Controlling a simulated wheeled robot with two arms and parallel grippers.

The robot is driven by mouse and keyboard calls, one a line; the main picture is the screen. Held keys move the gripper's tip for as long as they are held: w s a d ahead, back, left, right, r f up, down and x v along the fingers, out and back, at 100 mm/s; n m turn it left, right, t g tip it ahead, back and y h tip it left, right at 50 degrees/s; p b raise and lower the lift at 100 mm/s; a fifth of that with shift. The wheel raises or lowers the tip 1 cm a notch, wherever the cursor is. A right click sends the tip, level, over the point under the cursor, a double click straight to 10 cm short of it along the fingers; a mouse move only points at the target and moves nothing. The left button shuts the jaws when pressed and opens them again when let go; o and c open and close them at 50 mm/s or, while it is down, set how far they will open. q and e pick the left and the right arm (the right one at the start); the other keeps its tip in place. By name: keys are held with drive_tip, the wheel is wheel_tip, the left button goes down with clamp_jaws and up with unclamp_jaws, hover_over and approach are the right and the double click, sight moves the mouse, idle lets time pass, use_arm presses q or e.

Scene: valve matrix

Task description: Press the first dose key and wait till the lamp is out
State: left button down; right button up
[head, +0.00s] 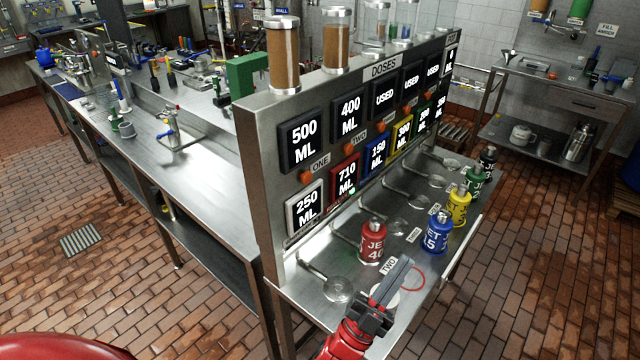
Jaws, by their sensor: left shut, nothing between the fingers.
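The upright steel dose panel (262,200) carries an upper row of black displays. The first reads 500 ML (304,144), the second 400 ML (349,117); others read USED. An orange round key (306,177) sits below the first display beside the label ONE (320,163). Another orange key (350,148) is beside TWO. A small pale greenish lamp (352,190) shows at the red 710 ML display (345,178); I cannot tell for sure whether it is lit. My left gripper (402,268) is shut and empty, low over the shelf front, away from the keys. My right gripper is out of view.
A red bottle (372,241) stands on the shelf near my left gripper; blue (436,231), yellow (459,208), green and black bottles stand further back. Bent spouts and clear dishes (339,289) line the shelf. Glass cylinders (283,55) top the panel. A long steel bench (190,170) is left.

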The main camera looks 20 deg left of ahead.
sight(307, 178)
use_arm(q)
drive_tip(key=w+r+n+y, duration=0.1)
drive_tip(key=w+n+y, duration=0.2)
drive_tip(key=w+y, duration=0.75)
drive_tip(key=a+n+g+y, duration=0.6)
drive_tip(key=a+n+y, duration=0.1)
drive_tip(key=a+y, duration=0.5)
drive_tip(key=shift+w+a+r+n+b, duration=0.25)
drive_tip(key=shift+w+r+n+b, duration=0.1)
drive_tip(key=shift+w+n, duration=0.1)
drive_tip(key=w+a+p, duration=0.3)
drive_tip(key=a+p, duration=0.3)
drive_tip(key=a, duration=0.2)
drive_tip(key=shift+a, duration=0.15)
